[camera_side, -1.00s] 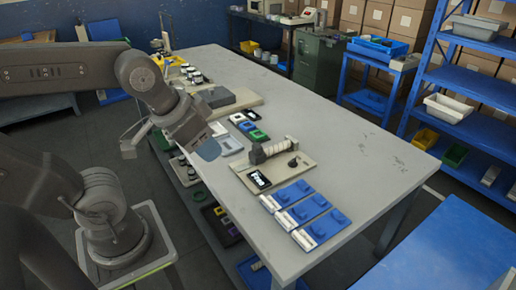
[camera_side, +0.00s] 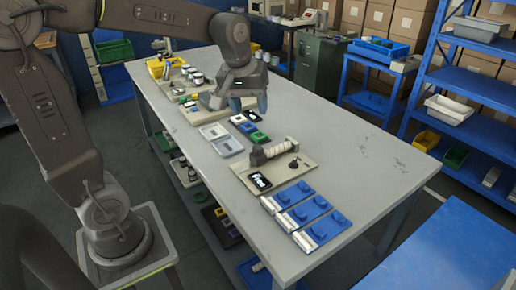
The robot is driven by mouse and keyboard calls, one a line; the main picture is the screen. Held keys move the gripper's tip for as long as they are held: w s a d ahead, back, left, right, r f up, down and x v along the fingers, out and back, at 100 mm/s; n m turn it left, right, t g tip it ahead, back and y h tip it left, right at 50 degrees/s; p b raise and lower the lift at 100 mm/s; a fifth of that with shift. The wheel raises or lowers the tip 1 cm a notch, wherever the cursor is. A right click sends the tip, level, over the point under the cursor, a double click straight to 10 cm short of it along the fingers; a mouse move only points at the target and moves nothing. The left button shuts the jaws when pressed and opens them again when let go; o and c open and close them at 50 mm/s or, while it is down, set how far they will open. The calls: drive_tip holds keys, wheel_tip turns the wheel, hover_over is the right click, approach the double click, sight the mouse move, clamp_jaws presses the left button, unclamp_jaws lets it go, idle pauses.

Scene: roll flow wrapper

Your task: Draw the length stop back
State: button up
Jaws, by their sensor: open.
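The roll wrapper board (camera_side: 283,176) is a beige plate on the near half of the table. A pale roll (camera_side: 272,151) lies across it between dark ends. A small black knob (camera_side: 294,163) stands upright at its right, and a dark panel (camera_side: 259,182) with white marks is at its front left. I cannot tell which part is the length stop at this size. My gripper (camera_side: 249,104) is open and empty, pointing down above the table, behind the board and apart from it. It hides part of the items beneath it.
Blue fixtures (camera_side: 318,210) with white strips lie in front of the board. Grey trays (camera_side: 222,139) and small coloured blocks (camera_side: 248,128) lie behind it. A yellow bin (camera_side: 157,68) is at the far left corner. The table's right side (camera_side: 350,150) is clear.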

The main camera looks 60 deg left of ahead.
drive_tip(key=w+a+f+n+g, duration=0.2)
drive_tip(key=w+a+f+n, duration=0.35)
drive_tip(key=w+a, duration=0.25)
drive_tip(key=n+g, duration=0.1)
drive_tip(key=n, duration=0.3)
approach(258, 147)
drive_tip(key=shift+h, duration=0.3)
drive_tip(key=f, duration=1)
drive_tip(key=shift+a+f, duration=0.2)
drive_tip(key=shift+a, duration=0.1)
drive_tip(key=shift+c, duration=0.3)
clamp_jaws()
